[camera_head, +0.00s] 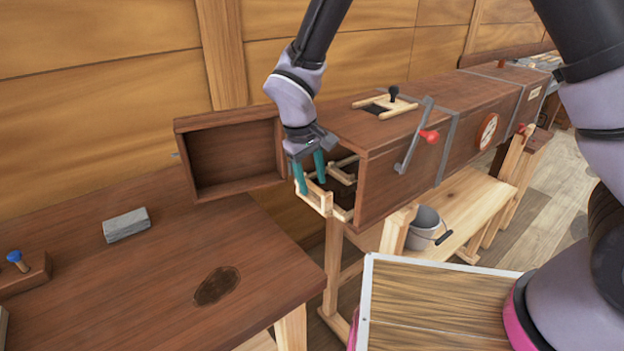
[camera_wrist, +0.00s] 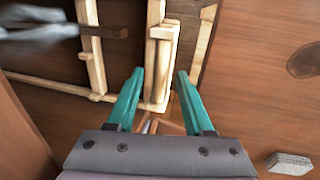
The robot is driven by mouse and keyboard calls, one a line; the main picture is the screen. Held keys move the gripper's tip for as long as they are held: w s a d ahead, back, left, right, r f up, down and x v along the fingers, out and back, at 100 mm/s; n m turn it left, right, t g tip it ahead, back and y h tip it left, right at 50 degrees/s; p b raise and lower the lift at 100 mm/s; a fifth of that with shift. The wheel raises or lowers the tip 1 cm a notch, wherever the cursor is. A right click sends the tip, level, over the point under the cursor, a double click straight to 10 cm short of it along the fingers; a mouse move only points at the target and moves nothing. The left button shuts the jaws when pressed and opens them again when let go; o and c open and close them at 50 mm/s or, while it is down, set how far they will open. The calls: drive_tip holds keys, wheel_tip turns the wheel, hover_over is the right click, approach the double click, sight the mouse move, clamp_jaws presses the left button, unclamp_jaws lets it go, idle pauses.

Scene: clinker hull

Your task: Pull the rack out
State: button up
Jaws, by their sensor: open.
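The rack (camera_head: 325,207) is a pale wooden frame at the open left end of the long brown wooden box (camera_head: 400,200). Its end sticks out a little from the opening, and the rest is inside in shadow. My gripper (camera_head: 308,182) is at the rack's outer end, pointing down, with its teal fingers open. In the wrist view, the rack's end bar (camera_wrist: 162,58) lies between the two open fingers of my gripper (camera_wrist: 159,76). I cannot tell whether either finger touches it.
The box's open door (camera_head: 235,158) hangs to the left of the opening. A brown table (camera_head: 160,260) with a grey block (camera_head: 126,224) stands at the left. A lever with a red knob (camera_head: 429,137) is on the box's side. A grey bucket (camera_head: 424,228) stands below the box.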

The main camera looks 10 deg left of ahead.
drive_tip(key=shift+f, duration=0.1)
clamp_jaws()
idle(1.4)
